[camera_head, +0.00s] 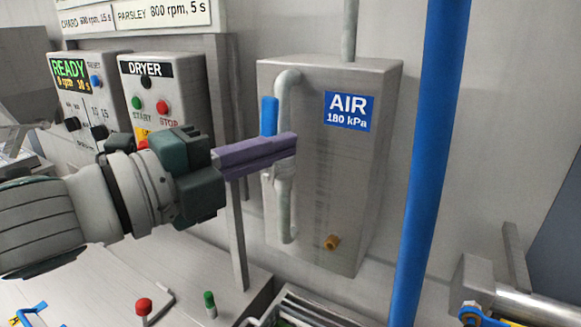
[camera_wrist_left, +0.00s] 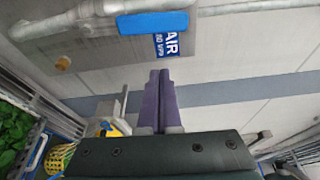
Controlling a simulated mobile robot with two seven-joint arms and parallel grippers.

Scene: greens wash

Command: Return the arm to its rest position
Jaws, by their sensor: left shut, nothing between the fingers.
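My left gripper (camera_head: 292,145) comes in from the left in the head view, its purple fingers pointing right in front of the grey AIR box (camera_head: 345,190). The fingers are together with nothing between them. A blue handle (camera_head: 269,115) on the box's pipe shows just behind the fingers; I cannot tell whether they touch it. In the left wrist view the shut fingers (camera_wrist_left: 160,75) point up the picture, below the blue handle (camera_wrist_left: 153,23) and apart from it in the picture. My right gripper is not in view.
A dryer control box (camera_head: 165,85) and a READY panel (camera_head: 88,85) stand at the left. A blue vertical pole (camera_head: 430,165) crosses the right side. Red (camera_head: 144,305) and green (camera_head: 210,303) knobs sit low in front. Leafy greens (camera_wrist_left: 15,130) lie in a crate at left.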

